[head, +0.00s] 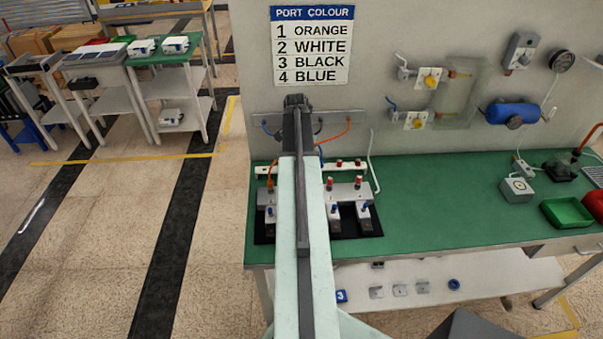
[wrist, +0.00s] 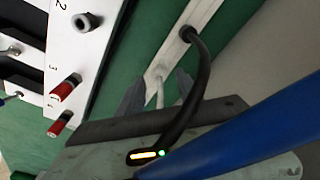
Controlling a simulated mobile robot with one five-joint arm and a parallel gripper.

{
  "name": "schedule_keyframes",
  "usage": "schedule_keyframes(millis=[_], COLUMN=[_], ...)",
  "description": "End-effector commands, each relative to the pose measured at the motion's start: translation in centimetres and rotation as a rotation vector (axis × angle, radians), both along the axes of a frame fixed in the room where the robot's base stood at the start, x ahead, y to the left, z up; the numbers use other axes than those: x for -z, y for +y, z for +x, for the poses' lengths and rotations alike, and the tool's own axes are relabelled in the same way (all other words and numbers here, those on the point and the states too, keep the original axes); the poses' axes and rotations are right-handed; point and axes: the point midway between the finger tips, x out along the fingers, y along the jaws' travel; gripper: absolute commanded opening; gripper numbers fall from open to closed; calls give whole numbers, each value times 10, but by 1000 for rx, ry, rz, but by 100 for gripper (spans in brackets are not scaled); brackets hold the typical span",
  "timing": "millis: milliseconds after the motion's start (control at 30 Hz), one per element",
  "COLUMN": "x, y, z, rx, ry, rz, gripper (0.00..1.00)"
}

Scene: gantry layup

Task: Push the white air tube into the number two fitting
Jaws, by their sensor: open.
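The number two fitting (wrist: 85,22) is a grey round port on the white strip (wrist: 100,60), at the upper left of the wrist view, beside a printed 2. It looks empty. My gripper (wrist: 157,92) is open, its two grey fingers pointing at the pale rail (wrist: 168,62). A thin whitish tube (wrist: 160,86), which looks like the white air tube, stands between the fingers; I cannot tell whether they touch it. In the head view my arm hides the fingers and part of the port strip (head: 345,163).
A black tube (wrist: 205,62) curves from the rail close to the gripper, and a blue tube (wrist: 240,125) crosses the foreground. Red-tipped fittings (wrist: 66,88) stand on the strip. A pale tube (head: 371,160) hangs right of the strip. The green bench (head: 440,190) is clear there.

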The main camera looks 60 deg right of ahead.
Motion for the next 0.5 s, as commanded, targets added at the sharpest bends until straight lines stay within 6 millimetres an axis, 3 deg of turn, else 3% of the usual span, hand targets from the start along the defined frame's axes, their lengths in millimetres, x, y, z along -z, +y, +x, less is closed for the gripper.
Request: schedule_keyframes(millis=[167,333,500], x=[-1,-1,-1], y=[0,0,0], z=[0,0,0], rx=[-1,-1,-1], ry=[0,0,0], rz=[0,0,0], gripper=[43,0,0])
